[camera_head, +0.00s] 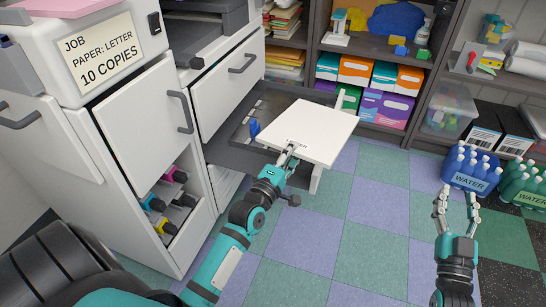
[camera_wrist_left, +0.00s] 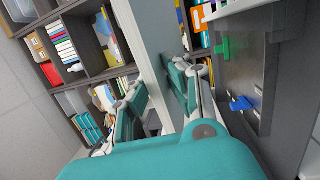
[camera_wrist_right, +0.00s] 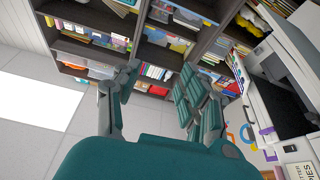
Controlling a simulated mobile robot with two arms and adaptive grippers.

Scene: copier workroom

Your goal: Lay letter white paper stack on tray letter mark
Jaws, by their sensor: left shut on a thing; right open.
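The white paper stack (camera_head: 319,128) is a flat white slab above the open grey paper tray (camera_head: 222,152), covering much of it. My left gripper (camera_head: 290,153) is shut on the stack's near edge; in the left wrist view the stack (camera_wrist_left: 150,45) stands between the fingers. A blue guide (camera_head: 254,129) shows beside the stack, and the left wrist view shows the blue guide (camera_wrist_left: 241,104) and a green guide (camera_wrist_left: 222,49). I cannot make out the letter mark. I cannot tell whether the stack touches the tray. My right gripper (camera_head: 456,203) is open and empty over the floor.
The copier (camera_head: 130,115) stands at left with a sign reading "PAPER: LETTER, 10 COPIES". The tray's white front panel (camera_head: 318,178) stands out over the floor. Shelves with coloured paper packs (camera_head: 355,70) are behind. Water bottle packs (camera_head: 468,168) stand at right. The checkered floor (camera_head: 365,220) is clear.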

